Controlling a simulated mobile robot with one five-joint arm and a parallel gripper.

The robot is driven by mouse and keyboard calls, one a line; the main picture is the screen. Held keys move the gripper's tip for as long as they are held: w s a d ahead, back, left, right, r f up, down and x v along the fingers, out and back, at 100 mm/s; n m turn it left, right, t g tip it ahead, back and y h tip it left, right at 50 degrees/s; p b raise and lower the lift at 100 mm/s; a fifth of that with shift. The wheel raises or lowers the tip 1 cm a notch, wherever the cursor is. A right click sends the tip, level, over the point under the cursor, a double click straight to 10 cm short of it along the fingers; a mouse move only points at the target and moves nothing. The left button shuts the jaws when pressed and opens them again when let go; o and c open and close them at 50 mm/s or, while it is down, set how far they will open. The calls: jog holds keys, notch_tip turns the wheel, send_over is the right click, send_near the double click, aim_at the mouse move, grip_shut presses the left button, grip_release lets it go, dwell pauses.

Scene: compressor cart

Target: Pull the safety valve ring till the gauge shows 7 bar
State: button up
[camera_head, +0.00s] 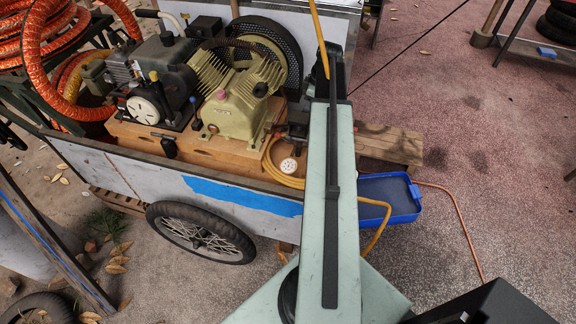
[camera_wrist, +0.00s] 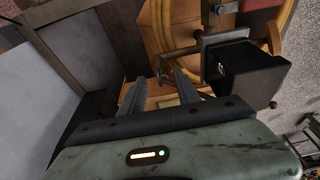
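A small white round dial (camera_head: 289,165), which looks like the gauge, sits beside the yellow hose on the cart, just left of my arm in the head view. Its reading is too small to make out. I cannot pick out the safety valve ring in either view. My gripper (camera_wrist: 158,92) shows in the wrist view with its two grey fingers apart and nothing seen held between them. Brown wood lies beyond the fingertips. In the head view my arm hides the gripper.
A black box (camera_wrist: 245,72) on metal fittings is close right of my fingers, with a yellow hose (camera_wrist: 285,35) around it. The compressor (camera_head: 238,95) stands on the cart (camera_head: 110,172). A blue tray (camera_head: 390,197) lies right of my arm. The ground further right is mostly clear.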

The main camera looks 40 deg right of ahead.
jog(key=p+v, duration=0.4)
jog(key=w+p+v, duration=0.1)
jog(key=p, duration=0.1)
jog(key=shift+a+r, duration=0.3)
jog(key=shift+r, duration=0.25)
jog(key=shift+r, duration=0.1)
